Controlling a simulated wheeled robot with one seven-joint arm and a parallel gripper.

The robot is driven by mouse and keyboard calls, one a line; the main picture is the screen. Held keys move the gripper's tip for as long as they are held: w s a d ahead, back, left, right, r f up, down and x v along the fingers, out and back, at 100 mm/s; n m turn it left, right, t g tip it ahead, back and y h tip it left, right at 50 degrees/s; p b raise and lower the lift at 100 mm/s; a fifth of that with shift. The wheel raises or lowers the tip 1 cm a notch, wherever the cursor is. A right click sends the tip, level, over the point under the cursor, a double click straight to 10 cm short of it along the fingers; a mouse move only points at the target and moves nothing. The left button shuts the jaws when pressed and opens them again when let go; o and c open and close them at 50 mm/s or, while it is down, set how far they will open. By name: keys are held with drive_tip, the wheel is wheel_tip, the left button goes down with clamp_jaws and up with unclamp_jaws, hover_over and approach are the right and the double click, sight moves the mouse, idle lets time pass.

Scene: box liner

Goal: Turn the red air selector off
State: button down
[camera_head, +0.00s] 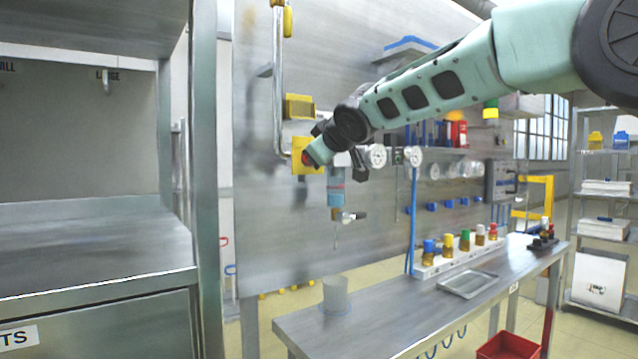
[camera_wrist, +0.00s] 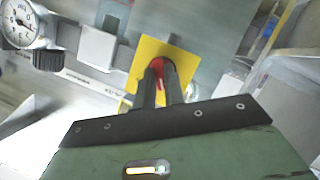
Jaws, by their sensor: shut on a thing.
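The red air selector (camera_wrist: 159,64) is a small red knob on a yellow square plate (camera_wrist: 180,55). The yellow plate also shows on the upright metal panel in the head view (camera_head: 299,160), with a little red visible beside my gripper. My gripper (camera_wrist: 159,80) is at the plate, its two dark fingers close together and shut on the red knob. The fingers hide most of the knob, and its exact angle cannot be told.
A pressure gauge (camera_wrist: 20,20) and a white block (camera_wrist: 98,47) sit close beside the plate. A blue-and-clear filter unit (camera_head: 336,190) hangs just below my gripper. A metal bench (camera_head: 370,310) with several coloured-cap fittings stands below.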

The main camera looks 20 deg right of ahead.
drive_tip(key=b, duration=0.1)
drive_tip(key=n+h+b, duration=0.1)
drive_tip(key=b, duration=0.1)
drive_tip(key=shift+f+n+t+b, duration=0.2)
drive_tip(key=shift+n+t+b, duration=0.1)
drive_tip(key=shift+r, duration=0.1)
drive_tip(key=c, duration=1.5)
unclamp_jaws()
drive_tip(key=shift+s+r, duration=0.1)
drive_tip(key=shift+s, duration=0.05)
drive_tip(key=b+v, duration=0.1)
drive_tip(key=v, duration=1.6)
drive_tip(key=shift+s+b, duration=0.1)
drive_tip(key=shift+b, duration=0.25)
